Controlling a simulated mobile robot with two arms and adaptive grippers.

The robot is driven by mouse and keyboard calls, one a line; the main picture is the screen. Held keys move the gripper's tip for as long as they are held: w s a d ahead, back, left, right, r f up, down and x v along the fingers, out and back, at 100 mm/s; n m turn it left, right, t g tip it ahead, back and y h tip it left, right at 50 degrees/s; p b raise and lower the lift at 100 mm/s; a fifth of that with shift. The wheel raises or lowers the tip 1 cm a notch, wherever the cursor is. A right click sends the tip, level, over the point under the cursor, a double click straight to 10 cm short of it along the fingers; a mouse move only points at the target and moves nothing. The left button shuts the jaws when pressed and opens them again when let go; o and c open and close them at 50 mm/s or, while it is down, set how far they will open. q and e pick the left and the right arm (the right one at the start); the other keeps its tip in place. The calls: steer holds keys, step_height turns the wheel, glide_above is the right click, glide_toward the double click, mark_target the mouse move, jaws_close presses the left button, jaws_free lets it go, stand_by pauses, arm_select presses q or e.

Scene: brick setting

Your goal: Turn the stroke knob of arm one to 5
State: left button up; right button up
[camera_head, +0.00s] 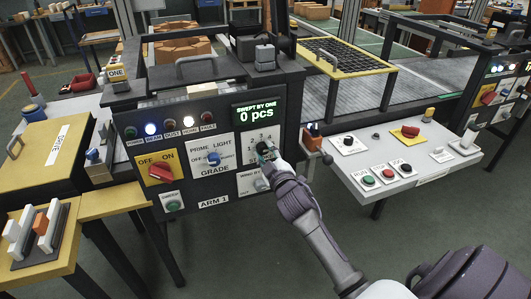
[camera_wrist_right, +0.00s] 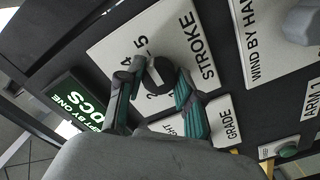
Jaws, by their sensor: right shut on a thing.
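The dark stroke knob (camera_wrist_right: 160,72) is on a white plate marked STROKE (camera_wrist_right: 186,28) in the right wrist view. The numbers 4 and 5 show beside it; others are partly covered. My right gripper (camera_head: 265,151) is at this knob on the ARM 1 panel (camera_head: 222,184) in the head view, its two fingers on either side of it. It is shut on the knob. Which number the knob points to cannot be told. The display (camera_head: 256,112) above reads SWEPT BY ONE, 0 pcs. My left gripper is not in view.
Left of the stroke plate are a blue grade knob (camera_head: 213,158), a red OFF/ON switch (camera_head: 160,172) and a green SWEEP button (camera_head: 171,205). A wind-by-hand knob (camera_head: 262,184) is just below my gripper. A grey console (camera_head: 400,168) with buttons stands to the right.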

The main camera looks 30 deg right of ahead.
steer(key=o, duration=1.2)
steer(key=shift+c, duration=0.2)
steer(key=v, duration=1.2)
steer(key=shift+f, duration=0.1)
steer(key=s+a+f+m+g+y, duration=0.1)
steer(key=s+a+f+g, duration=0.15)
steer(key=f, duration=0.95)
steer(key=s+a+f+g+y, duration=0.1)
steer(key=s+a+f+g, duration=0.2)
steer(key=f, duration=1)
steer(key=s+a+f+m+g+y, duration=0.1)
steer(key=s+f+g, duration=0.25)
steer(key=f, duration=0.85)
steer(key=s+a+f+g, duration=0.1)
steer(key=s+f+g, duration=0.1)
steer(key=s+f, duration=0.4)
steer(key=s+a+f+m+g+y, duration=0.1)
steer(key=s+f, duration=0.5)
steer(key=s, duration=0.9)
steer(key=s+a+f+g, duration=0.2)
steer(key=s+f+g, duration=0.2)
steer(key=s+f, duration=0.3)
steer(key=s+p, duration=0.1)
steer(key=s, duration=0.3)
steer(key=shift+a+m, duration=0.4)
